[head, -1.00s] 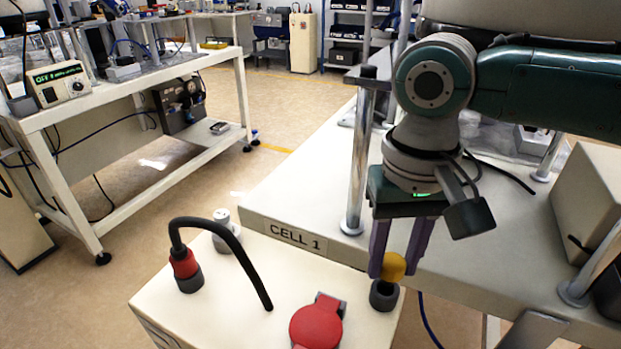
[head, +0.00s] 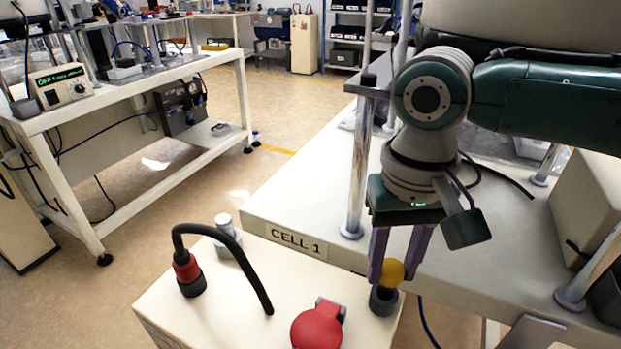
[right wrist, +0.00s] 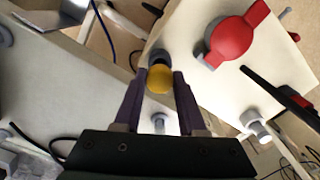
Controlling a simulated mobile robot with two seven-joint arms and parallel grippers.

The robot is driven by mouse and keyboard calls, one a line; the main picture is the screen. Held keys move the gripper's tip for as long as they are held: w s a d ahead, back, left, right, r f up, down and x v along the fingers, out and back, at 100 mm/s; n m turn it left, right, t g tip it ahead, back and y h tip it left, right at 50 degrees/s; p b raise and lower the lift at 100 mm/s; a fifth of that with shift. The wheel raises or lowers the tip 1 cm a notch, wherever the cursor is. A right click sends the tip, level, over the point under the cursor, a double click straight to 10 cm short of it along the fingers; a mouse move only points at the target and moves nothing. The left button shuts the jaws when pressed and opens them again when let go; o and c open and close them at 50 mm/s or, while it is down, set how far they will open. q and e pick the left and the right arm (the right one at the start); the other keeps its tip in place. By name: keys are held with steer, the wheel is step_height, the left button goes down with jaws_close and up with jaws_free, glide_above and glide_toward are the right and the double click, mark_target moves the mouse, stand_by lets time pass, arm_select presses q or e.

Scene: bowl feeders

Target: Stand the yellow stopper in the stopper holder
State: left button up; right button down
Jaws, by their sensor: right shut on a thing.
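The yellow stopper (head: 391,273) has a round yellow head and is between the purple fingers of my right gripper (head: 394,270), which is shut on it. It also shows in the right wrist view (right wrist: 160,79) between the fingertips. The stopper holder (head: 382,302) is a short dark cup on the corner of the cream box. The stopper is at the holder's mouth, with its lower part hidden, so I cannot tell how deep it sits. In the right wrist view the holder (right wrist: 159,56) shows just beyond the stopper. My left gripper is not in view.
On the cream box (head: 215,305) are a red-collared plug with a black cable (head: 187,273), a red-lidded socket (head: 317,327) and a grey knob-topped post (head: 226,235). The CELL 1 table (head: 272,205) with a chrome post (head: 358,165) stands behind it.

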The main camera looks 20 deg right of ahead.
stand_by(0.7)
steer(key=shift+f+p, duration=0.1)
steer(key=shift+p, duration=0.3)
steer(key=shift+f+p, duration=0.1)
steer(key=shift+p, duration=0.25)
stand_by(0.3)
steer(key=shift+f+b, duration=0.65)
steer(key=shift+f, duration=0.6)
stand_by(0.7)
steer(key=shift+c, duration=1)
jaws_free()
steer(key=shift+r, duration=0.1)
step_height(320, 180, up, 7)
steer(key=p, duration=0.8)
steer(key=shift+p, duration=0.35)
